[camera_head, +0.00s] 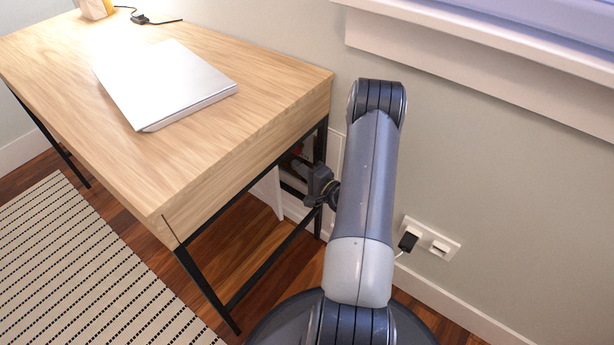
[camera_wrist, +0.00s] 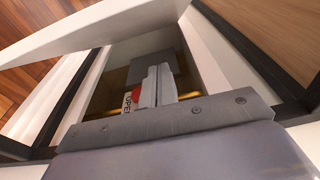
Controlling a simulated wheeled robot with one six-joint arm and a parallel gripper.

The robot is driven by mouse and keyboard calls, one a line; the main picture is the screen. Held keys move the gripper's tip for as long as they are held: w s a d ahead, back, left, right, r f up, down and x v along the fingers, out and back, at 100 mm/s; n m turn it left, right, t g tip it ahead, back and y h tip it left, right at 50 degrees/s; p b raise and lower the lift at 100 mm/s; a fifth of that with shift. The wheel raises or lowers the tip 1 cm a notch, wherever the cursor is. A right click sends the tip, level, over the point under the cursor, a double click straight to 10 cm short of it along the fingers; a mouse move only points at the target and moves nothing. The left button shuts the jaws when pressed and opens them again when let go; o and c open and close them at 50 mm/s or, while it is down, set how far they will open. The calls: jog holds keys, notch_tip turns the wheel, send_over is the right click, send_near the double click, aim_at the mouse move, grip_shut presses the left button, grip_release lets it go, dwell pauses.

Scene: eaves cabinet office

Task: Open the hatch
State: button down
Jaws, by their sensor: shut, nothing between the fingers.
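The hatch is a white panel (camera_head: 268,192) under the desk, standing out from the wall at an angle, so it is open at least part way. In the wrist view its white panel (camera_wrist: 95,32) slants across the top left, with the opening beyond it. My gripper (camera_wrist: 156,78) is shut and empty, with its fingers in front of or inside the opening; I cannot tell how deep. It does not visibly touch the panel. A red and white label or item (camera_wrist: 131,98) shows beside the fingers. In the head view the fingertips are mostly hidden by the desk and my arm.
The wooden desk (camera_head: 225,130) with a closed laptop (camera_head: 165,82) stands over the hatch. Its black metal frame (camera_head: 265,262) is close to my wrist. A wall socket (camera_head: 432,240) with a plug is at right. A striped rug (camera_head: 70,270) lies at left.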

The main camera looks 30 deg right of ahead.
jog(key=w+a+b, duration=0.2)
jog(key=w+a, duration=0.2)
jog(key=shift+a, duration=0.4)
